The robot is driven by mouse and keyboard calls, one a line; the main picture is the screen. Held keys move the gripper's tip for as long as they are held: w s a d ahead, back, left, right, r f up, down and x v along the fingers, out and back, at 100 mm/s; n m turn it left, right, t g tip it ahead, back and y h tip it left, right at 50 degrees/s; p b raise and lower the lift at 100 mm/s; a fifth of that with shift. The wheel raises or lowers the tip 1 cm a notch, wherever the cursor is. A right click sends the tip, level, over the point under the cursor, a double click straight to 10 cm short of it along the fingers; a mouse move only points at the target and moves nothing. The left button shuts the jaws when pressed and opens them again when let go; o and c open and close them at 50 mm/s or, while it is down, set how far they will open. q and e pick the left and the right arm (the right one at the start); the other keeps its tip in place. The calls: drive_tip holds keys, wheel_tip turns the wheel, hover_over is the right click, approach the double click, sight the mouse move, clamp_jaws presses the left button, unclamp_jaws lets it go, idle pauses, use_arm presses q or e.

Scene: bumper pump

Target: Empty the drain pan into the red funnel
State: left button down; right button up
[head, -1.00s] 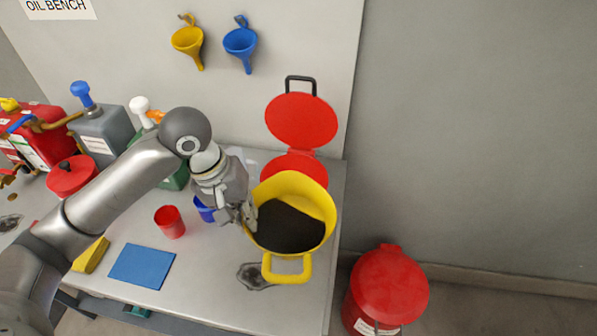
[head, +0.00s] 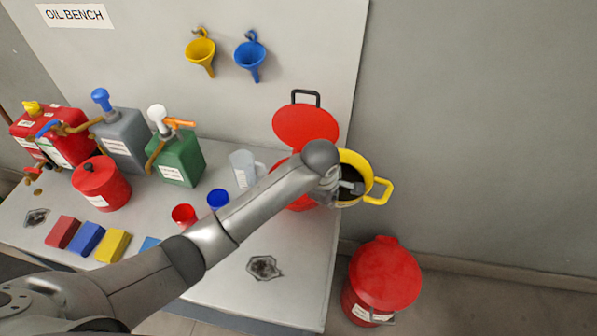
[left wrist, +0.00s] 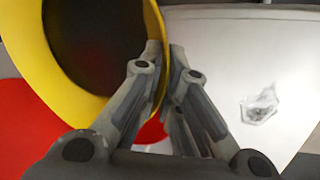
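The yellow drain pan (head: 354,161) holds dark oil and has a loop handle on its right. My left gripper (head: 345,187) is shut on the pan's rim. The left wrist view shows the fingers (left wrist: 166,50) on either side of the yellow pan wall (left wrist: 88,91). The red funnel (head: 296,199) stands at the bench's right edge, its red lid (head: 306,126) open behind it. The pan is up beside the funnel's right side; my arm hides much of the funnel's mouth. I cannot tell how far the pan tilts. My right gripper is not in view.
A clear jug (head: 243,168), a red cup (head: 183,215) and a blue cup (head: 217,199) stand left of the funnel. Pump cans (head: 180,160) line the back. A lidded red bin (head: 384,275) stands on the floor at the right.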

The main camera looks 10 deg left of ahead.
sight(349, 203)
use_arm(q)
drive_tip(key=d+n+p, duration=0.1)
drive_tip(key=d, duration=0.2)
drive_tip(key=d+n+p, duration=0.1)
drive_tip(key=d, duration=0.2)
drive_tip(key=shift+s+n+y+p, duration=0.1)
drive_tip(key=shift+n+y+p, duration=0.2)
drive_tip(key=shift+s+d+n, duration=0.1)
drive_tip(key=shift+d+n, duration=0.2)
drive_tip(key=shift+d, duration=0.45)
drive_tip(key=shift+r+p, duration=0.1)
drive_tip(key=shift+p, duration=0.25)
drive_tip(key=shift+a, duration=0.15)
